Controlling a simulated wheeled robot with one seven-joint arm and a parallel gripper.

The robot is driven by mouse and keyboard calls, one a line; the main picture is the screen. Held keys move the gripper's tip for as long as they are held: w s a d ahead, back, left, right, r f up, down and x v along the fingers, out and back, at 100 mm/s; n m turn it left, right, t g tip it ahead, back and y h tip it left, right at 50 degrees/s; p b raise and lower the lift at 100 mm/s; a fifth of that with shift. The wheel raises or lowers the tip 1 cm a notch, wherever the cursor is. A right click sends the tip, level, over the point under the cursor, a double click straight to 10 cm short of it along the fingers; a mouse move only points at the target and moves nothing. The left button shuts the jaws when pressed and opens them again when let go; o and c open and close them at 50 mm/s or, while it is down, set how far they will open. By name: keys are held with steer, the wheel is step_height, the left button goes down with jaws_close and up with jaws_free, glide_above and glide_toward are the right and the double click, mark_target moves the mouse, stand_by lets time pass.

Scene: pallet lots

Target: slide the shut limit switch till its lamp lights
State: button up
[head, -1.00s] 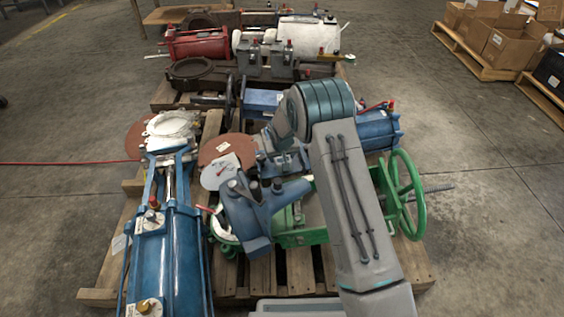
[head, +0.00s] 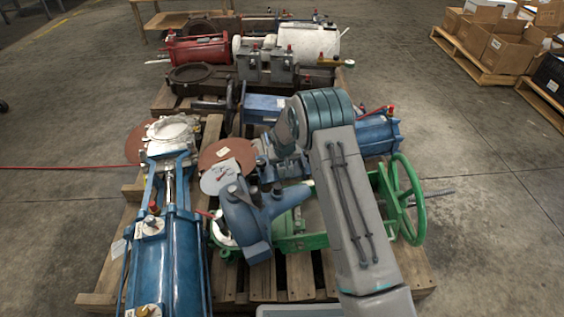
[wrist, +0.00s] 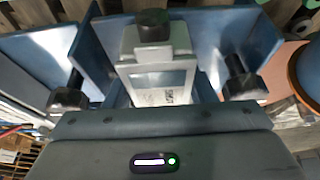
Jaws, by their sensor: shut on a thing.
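My gripper (head: 254,228) is low over the near pallet, beside the green valve body. In the wrist view its blue-grey jaws (wrist: 160,62) stand either side of a pale grey box with a black cap, the limit switch (wrist: 158,80) as far as I can tell. The jaws are shut on it. A small label shows on its front. I cannot make out a lamp on the box. A green dot and white bar glow on the dark housing at the bottom of the wrist view, which looks like my own. In the head view my gripper and arm hide the switch.
A blue cylinder (head: 165,255) lies left of my gripper. A green frame with a handwheel (head: 408,200) lies to the right. Brownish discs (head: 228,155) are behind. A second pallet with red and white cylinders (head: 197,49) stands farther back.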

steer(key=o, duration=1.1)
steer(key=shift+d, duration=0.2)
steer(key=shift+a+r, duration=0.1)
steer(key=shift+s+r, duration=0.1)
steer(key=shift+r, duration=0.25)
steer(key=p+v, duration=0.5)
steer(key=v, duration=0.8)
steer(key=shift+p, duration=0.3)
steer(key=shift+f, duration=0.1)
